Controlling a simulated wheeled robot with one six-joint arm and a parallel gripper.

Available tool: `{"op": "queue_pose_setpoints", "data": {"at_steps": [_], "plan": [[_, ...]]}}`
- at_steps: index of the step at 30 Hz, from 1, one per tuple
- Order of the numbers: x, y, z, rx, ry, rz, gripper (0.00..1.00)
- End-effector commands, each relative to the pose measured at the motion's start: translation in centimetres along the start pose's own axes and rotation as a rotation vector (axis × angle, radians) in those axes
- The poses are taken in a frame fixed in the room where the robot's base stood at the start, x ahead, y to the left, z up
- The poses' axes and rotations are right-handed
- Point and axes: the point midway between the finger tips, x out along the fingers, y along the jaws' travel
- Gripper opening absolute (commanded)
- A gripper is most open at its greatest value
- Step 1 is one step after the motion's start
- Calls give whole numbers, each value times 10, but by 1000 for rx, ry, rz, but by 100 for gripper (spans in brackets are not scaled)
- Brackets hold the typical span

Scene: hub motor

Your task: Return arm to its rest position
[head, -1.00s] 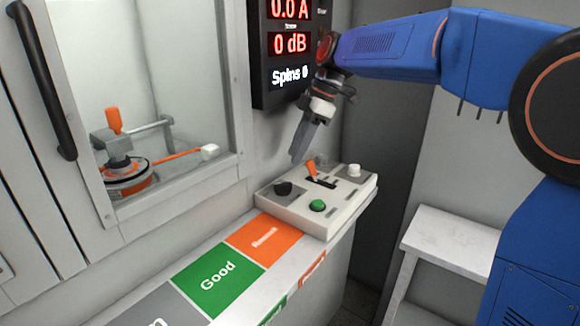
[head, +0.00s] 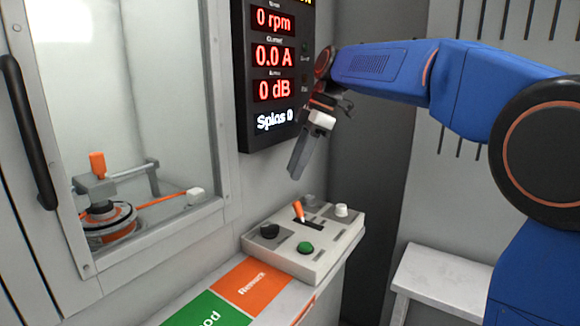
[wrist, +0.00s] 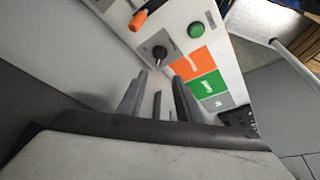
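My arm, blue with dark joints, reaches in from the right in the head view. My gripper (head: 296,172) hangs with its fingers pointing down, above the control box (head: 330,248) and touching nothing there. In the wrist view, the two grey fingers of my gripper (wrist: 157,95) stand apart with nothing held between them. The control box has an orange lever (head: 299,211), a green button (head: 305,248), a black knob (head: 269,231) and a white knob (head: 341,210). The orange lever also shows in the wrist view (wrist: 138,20).
Behind a window at left sits the motor (head: 108,223) with an orange-handled clamp (head: 97,165). Orange and green pads (head: 255,284) lie on the ledge. A white bench (head: 445,280) stands at right.

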Motion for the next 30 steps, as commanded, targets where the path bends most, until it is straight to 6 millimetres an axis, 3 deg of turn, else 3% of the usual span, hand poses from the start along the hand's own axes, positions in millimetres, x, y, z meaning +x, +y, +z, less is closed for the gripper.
{"op": "queue_pose_setpoints", "data": {"at_steps": [5,14,22,30], "plan": [[-3,-29,23,138,-25,45,32],[6,-107,86,522,-73,180,32],[31,-181,142,853,-87,316,32],[71,-254,195,1164,-67,459,32]]}}
